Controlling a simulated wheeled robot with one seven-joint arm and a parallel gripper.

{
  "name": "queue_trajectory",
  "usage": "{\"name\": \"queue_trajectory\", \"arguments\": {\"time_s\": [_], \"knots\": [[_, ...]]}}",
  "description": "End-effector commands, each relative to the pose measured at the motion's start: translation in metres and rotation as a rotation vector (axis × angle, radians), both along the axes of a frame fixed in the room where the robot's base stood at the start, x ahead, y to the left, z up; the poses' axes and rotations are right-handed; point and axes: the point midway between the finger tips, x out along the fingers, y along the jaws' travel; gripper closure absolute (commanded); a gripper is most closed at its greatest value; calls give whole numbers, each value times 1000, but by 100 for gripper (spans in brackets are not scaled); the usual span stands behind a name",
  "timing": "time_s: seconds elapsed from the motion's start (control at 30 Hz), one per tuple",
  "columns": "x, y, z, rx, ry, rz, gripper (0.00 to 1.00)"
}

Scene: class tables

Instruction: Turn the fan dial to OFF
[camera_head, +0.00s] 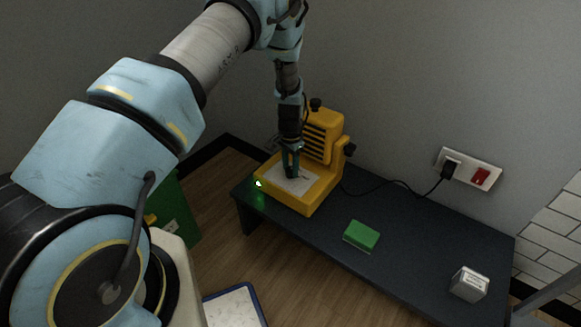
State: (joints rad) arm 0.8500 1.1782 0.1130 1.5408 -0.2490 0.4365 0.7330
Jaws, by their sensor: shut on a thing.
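A yellow fan (322,190) stands on the left part of the dark table. It has a slatted upright housing at the back and a low base with a pale panel in front. My gripper (291,172) points down over this panel. Its fingers are shut on the fan dial, which is too small and covered to make out. The dial's setting cannot be read. A green light (258,183) glows at the left edge of the base.
The dark table (410,238) also holds a green block (361,236) and a small grey-white box (468,284). A black cable runs from the fan to a wall socket (469,168) with a red switch. The wall is close behind the fan. A green bin (178,212) stands on the floor at left.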

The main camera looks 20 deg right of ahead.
Motion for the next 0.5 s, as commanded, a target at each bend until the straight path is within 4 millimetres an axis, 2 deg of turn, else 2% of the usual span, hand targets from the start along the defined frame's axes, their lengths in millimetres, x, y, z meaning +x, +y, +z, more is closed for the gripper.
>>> {"name": "queue_trajectory", "arguments": {"time_s": [0.27,0.5], "knots": [[0,0,0,1,0,118,100],[-1,0,0,1,0,322,100]]}}
